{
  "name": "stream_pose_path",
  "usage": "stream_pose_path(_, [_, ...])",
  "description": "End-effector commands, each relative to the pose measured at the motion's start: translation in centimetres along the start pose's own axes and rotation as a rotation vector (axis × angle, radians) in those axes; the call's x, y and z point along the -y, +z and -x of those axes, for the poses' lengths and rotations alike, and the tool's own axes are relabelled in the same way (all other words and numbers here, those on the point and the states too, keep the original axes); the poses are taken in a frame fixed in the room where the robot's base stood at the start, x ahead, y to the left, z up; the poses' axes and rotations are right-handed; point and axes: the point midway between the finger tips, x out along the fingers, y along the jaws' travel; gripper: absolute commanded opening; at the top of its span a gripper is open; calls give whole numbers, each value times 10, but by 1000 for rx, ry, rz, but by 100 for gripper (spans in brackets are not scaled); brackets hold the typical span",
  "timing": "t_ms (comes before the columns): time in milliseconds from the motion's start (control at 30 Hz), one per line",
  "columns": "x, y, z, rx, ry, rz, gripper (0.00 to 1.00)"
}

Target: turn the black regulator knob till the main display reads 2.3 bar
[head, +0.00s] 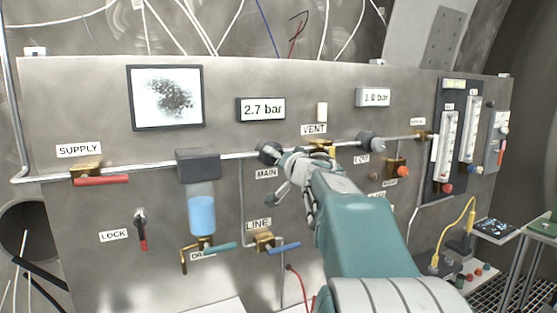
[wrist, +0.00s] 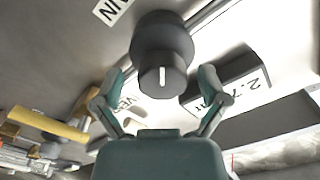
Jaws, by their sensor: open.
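The black regulator knob (head: 268,152) sits on the pipe above the MAIN label, partly covered by my gripper (head: 283,178) in the head view. In the wrist view the knob (wrist: 163,55) is ahead of my gripper (wrist: 160,88), with a white mark on its face. My gripper is open. Its two fingers stand to either side of the knob's narrow front part, with gaps visible on both sides. The main display (head: 261,109) reads 2.7 bar, and part of it shows upside down in the wrist view (wrist: 240,95).
A second regulator knob (head: 371,140) and a smaller display (head: 373,97) are to the right. The brass VENT valve (head: 320,146) is close beside my gripper. A filter with a blue bowl (head: 201,213) hangs left of the knob. The LINE valve (head: 265,241) with its blue handle is below.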

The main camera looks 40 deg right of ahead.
Motion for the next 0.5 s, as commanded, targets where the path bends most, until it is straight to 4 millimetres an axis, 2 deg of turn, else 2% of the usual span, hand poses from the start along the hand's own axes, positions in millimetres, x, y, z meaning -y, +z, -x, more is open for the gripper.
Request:
stream_pose_path(167, [1, -1, 10, -3, 0, 1, 93])
stream_pose_path(500, [0, -1, 77, -4, 2, 2, 93])
